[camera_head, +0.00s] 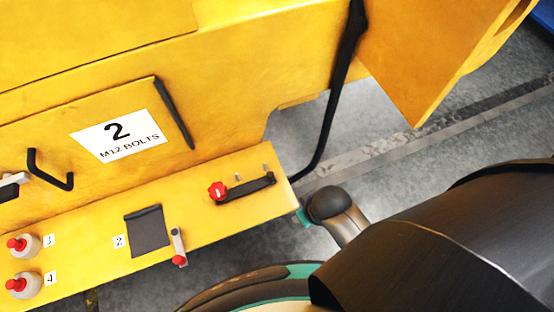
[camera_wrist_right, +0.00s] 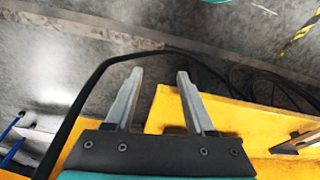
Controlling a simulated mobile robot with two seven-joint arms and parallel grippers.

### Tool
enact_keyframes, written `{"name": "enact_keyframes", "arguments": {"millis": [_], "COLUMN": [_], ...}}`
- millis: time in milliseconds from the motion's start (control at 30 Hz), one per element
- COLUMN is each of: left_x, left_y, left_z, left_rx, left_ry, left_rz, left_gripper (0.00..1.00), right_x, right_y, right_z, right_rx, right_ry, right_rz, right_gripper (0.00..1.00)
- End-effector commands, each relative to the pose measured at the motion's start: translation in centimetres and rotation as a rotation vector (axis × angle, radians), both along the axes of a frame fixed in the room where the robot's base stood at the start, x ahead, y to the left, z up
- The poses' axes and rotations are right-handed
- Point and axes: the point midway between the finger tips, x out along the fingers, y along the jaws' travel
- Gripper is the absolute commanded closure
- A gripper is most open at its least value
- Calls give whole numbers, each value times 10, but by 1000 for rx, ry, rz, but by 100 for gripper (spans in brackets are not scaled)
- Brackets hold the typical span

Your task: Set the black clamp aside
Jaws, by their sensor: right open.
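The black clamp (camera_head: 246,189), a dark bar with a red knob at its left end, lies on the yellow ledge near its right end in the head view. Two small metal pins stand just behind it. My right gripper (camera_wrist_right: 157,74) is open and empty in the wrist view, with its grey fingers apart over the floor and the ledge's edge. In the head view my right arm comes in from the right and ends near the ledge's right end; its fingers cannot be made out there. I cannot identify the clamp in the wrist view. My left gripper is not in view.
A black hose (camera_head: 326,125) hangs beside the ledge's right end. The ledge (camera_head: 95,255) also holds a dark square pad (camera_head: 147,231), a small red-tipped toggle (camera_head: 178,246) and two red-topped knobs (camera_head: 24,246) at left. A label (camera_head: 118,135) reads "2 M12 BOLTS".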

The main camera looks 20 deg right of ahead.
Motion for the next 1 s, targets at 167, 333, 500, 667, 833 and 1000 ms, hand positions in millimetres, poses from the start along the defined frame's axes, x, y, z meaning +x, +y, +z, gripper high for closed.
{"name": "enact_keyframes", "arguments": {"millis": [167,333,500,667,833,1000], "left_x": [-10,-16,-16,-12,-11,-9], "left_y": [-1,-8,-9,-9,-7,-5], "left_z": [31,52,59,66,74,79], "left_rx": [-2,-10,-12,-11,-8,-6], "left_ry": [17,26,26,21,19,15], "left_rz": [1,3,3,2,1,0], "left_gripper": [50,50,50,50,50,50], "right_x": [17,46,68,86,103,115], "right_y": [10,48,79,95,86,66], "right_z": [81,143,160,171,181,189], "right_rx": [21,94,136,124,52,-25], "right_ry": [-32,-44,-14,44,130,197], "right_rz": [15,97,192,281,330,328], "right_gripper": [45,45,45,45,45,45]}}
